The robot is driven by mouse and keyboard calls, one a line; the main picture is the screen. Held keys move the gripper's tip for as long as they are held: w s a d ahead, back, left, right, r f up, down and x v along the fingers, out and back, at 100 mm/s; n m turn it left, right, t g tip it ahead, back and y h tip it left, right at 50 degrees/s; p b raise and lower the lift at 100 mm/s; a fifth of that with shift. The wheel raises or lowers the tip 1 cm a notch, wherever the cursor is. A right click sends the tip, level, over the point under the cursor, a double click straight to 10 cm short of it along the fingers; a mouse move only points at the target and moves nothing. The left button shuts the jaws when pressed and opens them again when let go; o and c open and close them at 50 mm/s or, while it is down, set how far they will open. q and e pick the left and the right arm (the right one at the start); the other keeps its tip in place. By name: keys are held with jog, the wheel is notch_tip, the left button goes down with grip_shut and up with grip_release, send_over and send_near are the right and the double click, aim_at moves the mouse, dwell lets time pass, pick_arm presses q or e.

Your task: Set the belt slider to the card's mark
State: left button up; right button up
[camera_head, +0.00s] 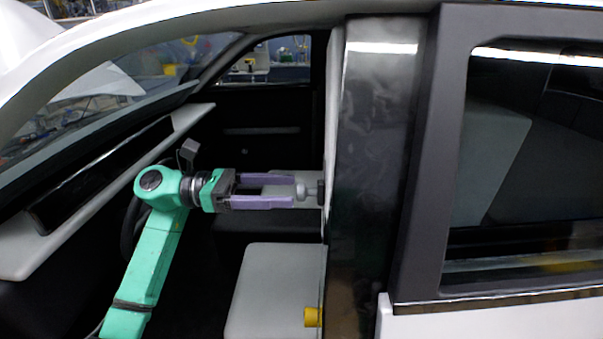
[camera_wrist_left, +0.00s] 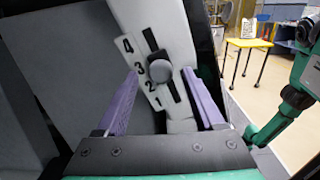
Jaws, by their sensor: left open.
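The belt slider's round grey knob (camera_head: 302,191) sits on the inner side of the door pillar. In the left wrist view the knob (camera_wrist_left: 159,71) is in a dark slot beside a white scale (camera_wrist_left: 132,62) numbered 1 to 4, level with about 2 to 3. My left gripper (camera_head: 293,191) is open, its purple fingers pointing at the pillar. In the left wrist view its fingers (camera_wrist_left: 161,76) stand on either side of the knob, with visible gaps. The card is not identifiable in either view. My right gripper is not in view.
The dark pillar (camera_head: 372,170) stands right of the gripper. The dashboard (camera_head: 95,190) is to the left. A yellow table (camera_wrist_left: 249,43) stands farther off outside.

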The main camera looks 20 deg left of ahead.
aim_at(298, 185)
pick_arm(q)
jog(key=x, duration=0.2)
jog(key=p+x, duration=0.1)
jog(key=shift+d+r, duration=0.25)
jog(key=shift+d, duration=0.05)
jog(key=shift+w+d+f, duration=0.1)
jog(key=shift+d+f, duration=0.05)
jog(key=shift+d, duration=0.1)
jog(key=shift+a+f, duration=0.1)
jog(key=shift+f, duration=0.05)
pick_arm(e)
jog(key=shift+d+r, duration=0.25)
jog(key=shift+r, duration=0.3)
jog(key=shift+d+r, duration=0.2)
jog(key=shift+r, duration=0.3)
pick_arm(q)
jog(key=shift+c, duration=0.3)
